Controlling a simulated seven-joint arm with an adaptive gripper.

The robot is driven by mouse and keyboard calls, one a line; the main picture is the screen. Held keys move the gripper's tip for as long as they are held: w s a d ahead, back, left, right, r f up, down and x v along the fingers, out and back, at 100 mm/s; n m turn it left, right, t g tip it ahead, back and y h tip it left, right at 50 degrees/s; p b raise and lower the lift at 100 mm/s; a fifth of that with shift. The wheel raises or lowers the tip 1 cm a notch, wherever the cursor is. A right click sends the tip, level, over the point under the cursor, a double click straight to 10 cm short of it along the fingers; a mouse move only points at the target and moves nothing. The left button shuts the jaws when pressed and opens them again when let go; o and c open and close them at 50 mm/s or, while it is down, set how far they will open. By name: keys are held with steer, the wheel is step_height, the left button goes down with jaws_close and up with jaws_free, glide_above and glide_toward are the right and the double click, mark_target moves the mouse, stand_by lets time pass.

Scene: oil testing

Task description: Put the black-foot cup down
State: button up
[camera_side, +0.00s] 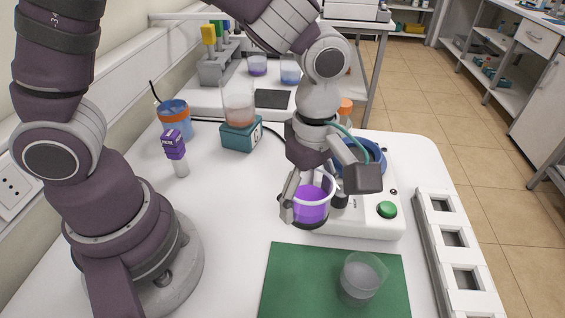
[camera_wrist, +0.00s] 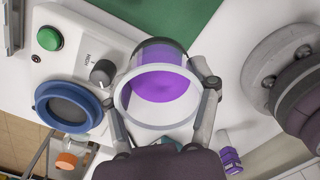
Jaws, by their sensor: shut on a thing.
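The black-foot cup (camera_side: 311,207) is clear with a pale rim and holds purple liquid. It is upright or nearly so between the fingers of my gripper (camera_side: 311,196), beside the white device. In the wrist view the cup (camera_wrist: 161,88) fills the space between both fingers of my gripper (camera_wrist: 161,95), which is shut on it. Its dark base shows only in part. I cannot tell how far the base is above the table. The green mat (camera_side: 290,285) lies in front of it, nearer the side camera.
Another clear cup (camera_side: 361,281) with grey contents stands on the mat. The white device (camera_side: 370,222) has a green button (camera_side: 387,209), a black knob (camera_wrist: 102,72) and a blue ring (camera_wrist: 68,105). A white slotted rack (camera_side: 450,245) is at right. White table (camera_side: 225,225) is bare left of the cup.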

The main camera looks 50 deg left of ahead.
steer(key=w+a+n, duration=0.4)
steer(key=a+n, duration=0.1)
steer(key=a, duration=0.4)
steer(key=n, duration=0.4)
glide_toward(269, 175)
step_height(269, 175, down, 6)
steer(key=shift+d+f, duration=0.1)
steer(key=shift+d, duration=0.05)
steer(key=shift+f, duration=0.2)
steer(key=o, duration=1.2)
steer(key=shift+f, duration=0.1)
